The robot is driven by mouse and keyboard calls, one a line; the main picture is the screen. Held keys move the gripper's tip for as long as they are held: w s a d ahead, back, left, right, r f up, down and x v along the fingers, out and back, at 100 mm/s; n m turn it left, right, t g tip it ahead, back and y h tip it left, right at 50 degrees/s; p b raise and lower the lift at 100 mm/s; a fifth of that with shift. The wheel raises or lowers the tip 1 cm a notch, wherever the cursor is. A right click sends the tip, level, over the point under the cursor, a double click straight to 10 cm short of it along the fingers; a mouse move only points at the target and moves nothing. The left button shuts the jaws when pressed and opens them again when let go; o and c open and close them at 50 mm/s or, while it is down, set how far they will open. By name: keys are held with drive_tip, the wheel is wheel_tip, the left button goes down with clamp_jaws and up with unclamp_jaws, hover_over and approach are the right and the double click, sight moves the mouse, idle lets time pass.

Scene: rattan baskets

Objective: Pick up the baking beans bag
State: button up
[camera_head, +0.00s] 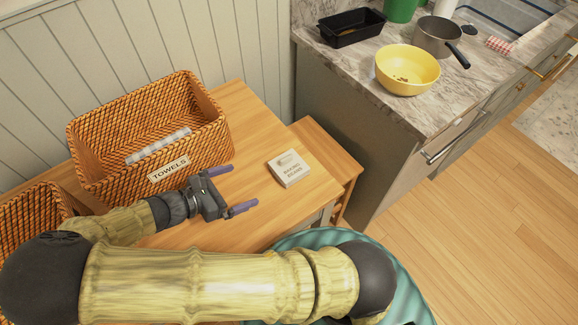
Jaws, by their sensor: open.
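The baking beans bag (289,168) is a small pale, flat, squarish packet with dark lettering, lying on the wooden table (262,126). The lettering is too small to read surely. My gripper (237,190) is open and empty, left of the bag and a little nearer the front. Its two purple fingers point right towards the bag, apart from it. My arm crosses the lower part of the view and hides the front of the table.
A rattan basket (200,150) labelled TOWELS stands left behind my gripper, holding a folded cloth. Another rattan basket (30,215) is at the far left. The counter at right holds a yellow bowl (405,88), a saucepan (436,38) and a black tin (352,38).

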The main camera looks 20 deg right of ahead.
sight(283, 169)
drive_tip(key=shift+w+d+f, duration=0.1)
drive_tip(key=shift+d+f, duration=0.05)
drive_tip(key=shift+d, duration=0.45)
drive_tip(key=p+x, duration=0.1)
drive_tip(key=x, duration=1)
drive_tip(key=shift+f, duration=0.1)
drive_tip(key=x, duration=0.2)
drive_tip(key=p+x, duration=0.1)
drive_tip(key=x, duration=0.1)
drive_tip(key=shift+w, duration=0.25)
drive_tip(key=shift+w+d+f+p, duration=0.15)
drive_tip(key=shift+d+p, duration=0.15)
drive_tip(key=shift+d, duration=0.15)
drive_tip(key=shift+c, duration=0.2)
drive_tip(key=c, duration=1.1)
